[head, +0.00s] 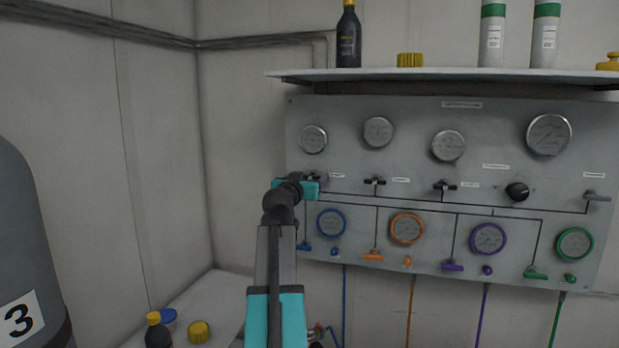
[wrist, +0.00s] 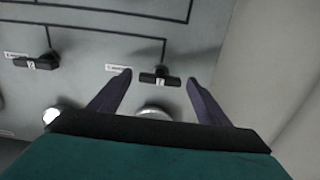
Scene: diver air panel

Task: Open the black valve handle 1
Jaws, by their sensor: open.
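The black valve handle 1 (wrist: 160,79) is a small T-shaped bar on the grey panel. In the wrist view it lies crosswise, level with and between the two fingertips of my gripper (wrist: 159,77). The fingers are open, with a gap on each side of the bar, and do not visibly grip it. In the head view my gripper (head: 316,181) is at the left part of the panel and mostly hides this handle. Whether the fingers reach around it in depth is hard to tell.
Two more black handles (head: 375,182) (head: 444,187) sit to the right on the panel (head: 330,110). Gauges are above and below them, with coloured levers along the bottom. A shelf (head: 440,75) with bottles is above. A grey wall is to the left.

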